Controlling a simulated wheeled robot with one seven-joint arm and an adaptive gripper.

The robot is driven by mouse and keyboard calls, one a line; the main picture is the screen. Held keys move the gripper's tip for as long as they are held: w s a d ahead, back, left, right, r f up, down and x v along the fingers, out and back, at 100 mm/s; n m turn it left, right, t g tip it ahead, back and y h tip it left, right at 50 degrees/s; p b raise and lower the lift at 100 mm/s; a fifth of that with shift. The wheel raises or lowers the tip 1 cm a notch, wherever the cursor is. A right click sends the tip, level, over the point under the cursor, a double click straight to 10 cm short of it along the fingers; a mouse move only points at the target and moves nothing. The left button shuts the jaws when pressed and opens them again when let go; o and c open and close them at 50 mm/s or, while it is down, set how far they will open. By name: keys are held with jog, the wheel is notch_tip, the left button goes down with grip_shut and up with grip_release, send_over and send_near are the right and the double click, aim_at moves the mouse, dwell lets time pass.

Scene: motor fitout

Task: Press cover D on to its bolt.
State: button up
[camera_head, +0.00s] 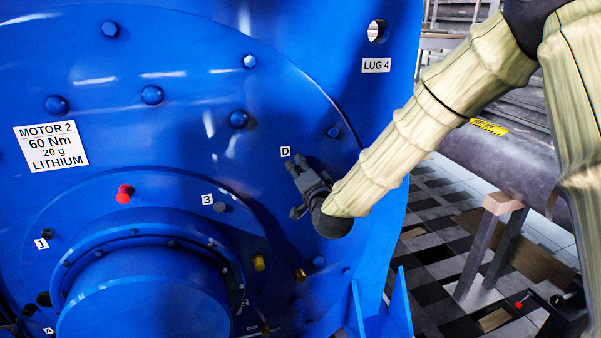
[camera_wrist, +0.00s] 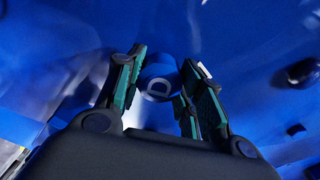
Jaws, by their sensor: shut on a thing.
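Cover D (camera_wrist: 158,84) is a blue cap with a letter D on its end, seen between the two fingers in the wrist view. My gripper (camera_wrist: 164,68) is shut on it. In the head view my gripper (camera_head: 296,166) is against or very near the blue motor face, just below the label D (camera_head: 285,151). The bolt is hidden behind the cover and fingers, and I cannot tell how far the cover is on it. The cover itself does not show in the head view.
The blue motor face (camera_head: 200,110) carries several bolt heads, a red cap (camera_head: 124,194) and a label 3 (camera_head: 207,199). A LUG 4 label (camera_head: 376,65) is at the upper right. A grey cylinder (camera_head: 500,160) and a trestle (camera_head: 490,235) stand on the right.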

jog(key=shift+w+a, duration=0.1)
jog(key=shift+w, duration=0.3)
jog(key=o, duration=0.8)
jog(key=v, duration=1.2)
